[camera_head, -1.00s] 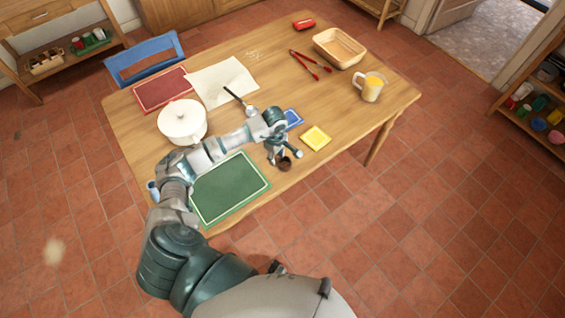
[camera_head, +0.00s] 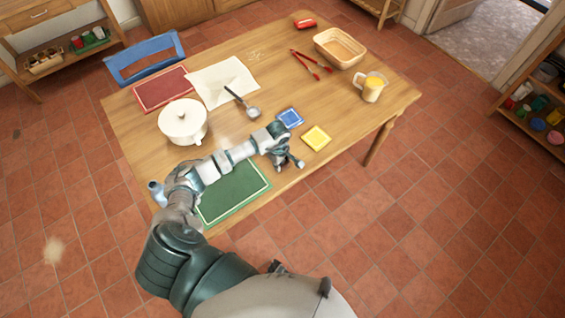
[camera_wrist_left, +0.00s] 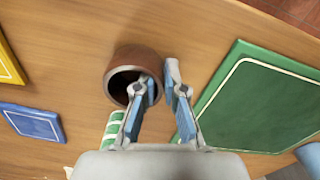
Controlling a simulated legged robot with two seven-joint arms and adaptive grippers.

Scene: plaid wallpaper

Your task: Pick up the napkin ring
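The napkin ring is a short brown tube (camera_wrist_left: 122,88) in the left wrist view, its dark opening facing the camera. My left gripper (camera_head: 290,163) is low at the table's front edge, beside the green mat. In the wrist view my left gripper (camera_wrist_left: 162,80) has one finger over the ring's opening and the other just outside its right side. A narrow gap shows between the fingers at the ring's wall; whether they press on it is unclear. My right gripper is out of view.
A green mat (camera_head: 235,190), blue coaster (camera_head: 290,118) and yellow coaster (camera_head: 316,138) lie nearby. A green-striped item (camera_wrist_left: 112,130) is partly hidden beside my left gripper. The table's right middle is clear.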

